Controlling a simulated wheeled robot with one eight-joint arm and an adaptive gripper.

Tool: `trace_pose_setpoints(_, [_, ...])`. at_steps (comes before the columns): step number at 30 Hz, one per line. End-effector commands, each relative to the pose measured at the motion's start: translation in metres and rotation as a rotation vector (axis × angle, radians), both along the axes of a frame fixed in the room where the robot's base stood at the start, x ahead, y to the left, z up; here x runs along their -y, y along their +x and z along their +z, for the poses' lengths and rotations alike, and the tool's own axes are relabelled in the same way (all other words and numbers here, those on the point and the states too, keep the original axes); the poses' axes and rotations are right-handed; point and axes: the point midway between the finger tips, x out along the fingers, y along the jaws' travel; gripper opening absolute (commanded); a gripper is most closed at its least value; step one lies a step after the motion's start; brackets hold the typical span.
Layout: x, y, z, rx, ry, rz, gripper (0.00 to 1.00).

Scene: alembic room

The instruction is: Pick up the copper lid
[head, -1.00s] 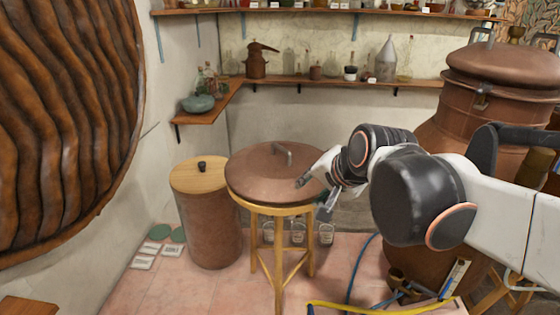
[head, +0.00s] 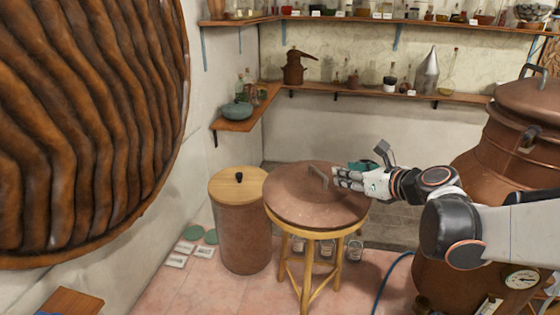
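The copper lid (head: 300,205) is a broad, shallow dome with a raised handle (head: 318,177) at its top. It rests on a round wooden stool (head: 309,235) in the middle of the head view. My gripper (head: 338,178) reaches in from the right, just above the lid, with its fingertips at the handle. The fingers lie close around or beside the handle. I cannot tell whether they touch it or have closed on it.
A tall copper canister (head: 242,235) with a wooden top stands close left of the stool. A large copper vessel (head: 500,160) stands at the right. Glass jars (head: 354,249) sit on the floor behind the stool. Shelves (head: 380,93) line the back wall.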

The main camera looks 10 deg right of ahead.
Motion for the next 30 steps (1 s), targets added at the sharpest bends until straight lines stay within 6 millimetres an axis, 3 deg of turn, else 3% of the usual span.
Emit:
trace_pose_setpoints(12, [-0.025,0.059,-0.028,0.0,-0.003,0.002,0.34])
trace_pose_setpoints(22, [-0.036,0.077,-0.039,0.001,-0.004,0.004,0.34])
trace_pose_setpoints(30, [-0.051,0.105,-0.056,0.001,-0.003,0.002,0.34])
